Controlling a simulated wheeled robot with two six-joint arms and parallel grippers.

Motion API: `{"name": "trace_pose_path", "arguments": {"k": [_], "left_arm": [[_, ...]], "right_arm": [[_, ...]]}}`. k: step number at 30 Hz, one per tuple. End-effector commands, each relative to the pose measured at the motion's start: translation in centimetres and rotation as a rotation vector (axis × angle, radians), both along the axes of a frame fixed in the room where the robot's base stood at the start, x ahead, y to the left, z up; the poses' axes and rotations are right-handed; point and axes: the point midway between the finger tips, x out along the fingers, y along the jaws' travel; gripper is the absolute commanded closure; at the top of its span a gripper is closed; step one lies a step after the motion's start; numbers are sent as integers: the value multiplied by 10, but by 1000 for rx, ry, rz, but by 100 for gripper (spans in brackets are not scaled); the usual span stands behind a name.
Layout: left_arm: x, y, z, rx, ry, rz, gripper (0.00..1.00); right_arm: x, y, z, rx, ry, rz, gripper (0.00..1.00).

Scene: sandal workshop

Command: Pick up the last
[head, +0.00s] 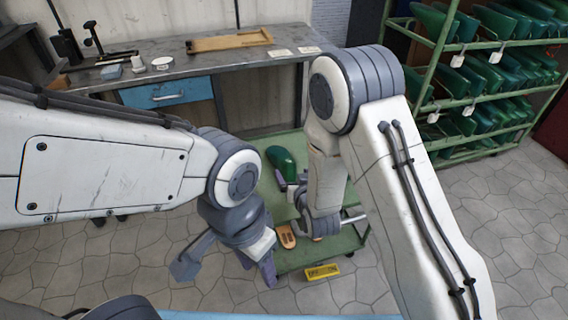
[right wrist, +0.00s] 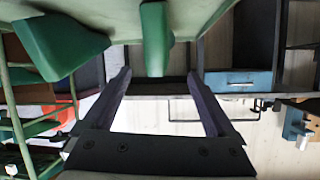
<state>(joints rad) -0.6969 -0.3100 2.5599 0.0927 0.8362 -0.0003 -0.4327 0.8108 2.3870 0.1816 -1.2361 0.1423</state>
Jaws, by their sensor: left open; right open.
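A dark green last (head: 281,162) lies on the green cart top (head: 295,145), beyond my right gripper in the head view. My right gripper (head: 291,190) is close to its near end, partly hidden by my right arm. In the right wrist view, a green last (right wrist: 156,38) shows beyond and between the open, empty fingers (right wrist: 163,92). Another larger green shape (right wrist: 62,45) is to its left. I cannot tell whether any finger touches a last. My left gripper (head: 228,268) is open and empty, left of the cart.
Tan sole-shaped pieces (head: 286,237) lie on the cart's lower part, near a yellow sign (head: 322,271). A green rack (head: 440,75) with many green lasts stands right. A workbench (head: 170,72) with a blue drawer (head: 166,92) stands behind.

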Motion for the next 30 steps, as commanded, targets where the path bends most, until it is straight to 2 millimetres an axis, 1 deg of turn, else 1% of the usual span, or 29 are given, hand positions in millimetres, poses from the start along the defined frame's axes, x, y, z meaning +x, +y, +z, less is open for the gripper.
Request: {"name": "trace_pose_path", "arguments": {"k": [3, 6, 13, 18, 21, 24, 30], "left_arm": [[0, 0, -6, 0, 0, 0, 50], [0, 0, -9, 0, 0, 0, 50], [0, 0, -14, 0, 0, 0, 50], [0, 0, -24, 0, 0, 0, 50], [0, 0, -26, 0, 0, 0, 50], [0, 0, -26, 0, 0, 0, 50], [0, 0, -26, 0, 0, 0, 50]], "right_arm": [[19, 4, -9, 2, -5, -1, 9], [30, 7, -15, 1, -3, -1, 9], [47, 10, -22, -1, -1, 0, 9], [71, 13, -35, 0, -2, 0, 9], [81, 16, -38, 1, -2, 1, 9], [85, 17, -39, 0, 0, 1, 9], [86, 17, -38, 0, 0, 1, 9]]}}
